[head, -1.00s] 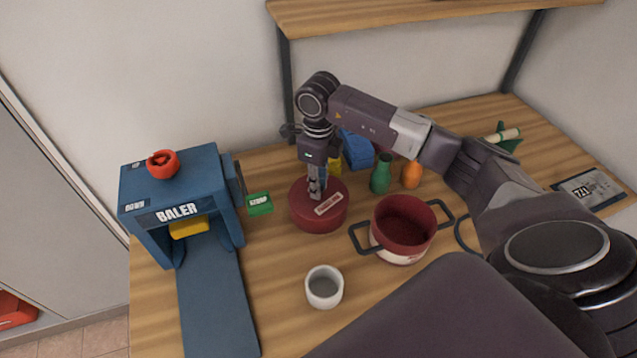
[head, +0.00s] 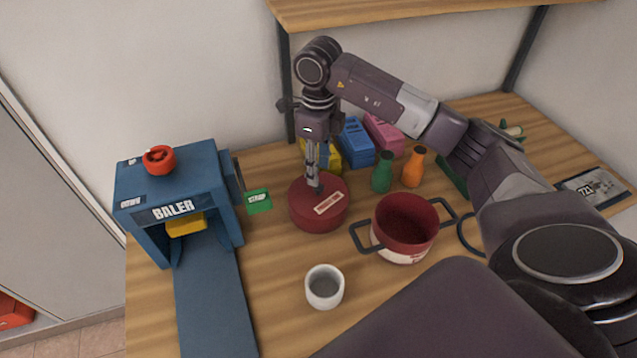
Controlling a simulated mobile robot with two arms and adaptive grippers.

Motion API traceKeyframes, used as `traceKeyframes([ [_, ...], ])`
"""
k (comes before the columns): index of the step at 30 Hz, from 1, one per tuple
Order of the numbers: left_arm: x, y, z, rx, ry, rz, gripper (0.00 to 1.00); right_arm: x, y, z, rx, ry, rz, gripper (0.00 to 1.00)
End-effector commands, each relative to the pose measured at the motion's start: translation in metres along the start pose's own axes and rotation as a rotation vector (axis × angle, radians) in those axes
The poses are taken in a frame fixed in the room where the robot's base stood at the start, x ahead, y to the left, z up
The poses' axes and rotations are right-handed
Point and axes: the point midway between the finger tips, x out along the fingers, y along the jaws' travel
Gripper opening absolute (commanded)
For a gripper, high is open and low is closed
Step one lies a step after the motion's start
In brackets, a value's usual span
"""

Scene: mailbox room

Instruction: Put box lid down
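A round red lid (head: 319,212) with a pale label and a small knob on top lies flat on the wooden table. A red pot-like box (head: 404,228) with two dark side handles stands open to its right, its inside showing. My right gripper (head: 315,178) points straight down over the lid's knob, its fingers slightly apart and their tips just at or above it. I cannot tell whether the tips touch the knob. My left gripper is out of view.
A blue baler (head: 178,213) with a red knob stands left. A white cup (head: 324,286) stands in front. Green (head: 382,172) and orange (head: 413,167) bottles stand close behind the pot, with yellow, blue and pink boxes behind. A shelf hangs above.

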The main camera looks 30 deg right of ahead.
Motion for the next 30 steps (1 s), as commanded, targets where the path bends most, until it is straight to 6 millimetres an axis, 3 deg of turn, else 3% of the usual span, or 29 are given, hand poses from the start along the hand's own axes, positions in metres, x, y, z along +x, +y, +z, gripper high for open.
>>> traceKeyframes([
  [6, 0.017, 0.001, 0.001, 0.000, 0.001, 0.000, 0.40, -0.043, -0.001, 0.001, 0.000, -0.004, -0.003, 0.36],
  [10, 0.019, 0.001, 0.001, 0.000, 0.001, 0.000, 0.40, -0.058, 0.000, 0.001, 0.000, -0.001, -0.001, 0.36],
  [30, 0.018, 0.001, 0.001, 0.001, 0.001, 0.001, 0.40, -0.066, 0.000, 0.000, 0.000, 0.000, 0.000, 0.36],
])
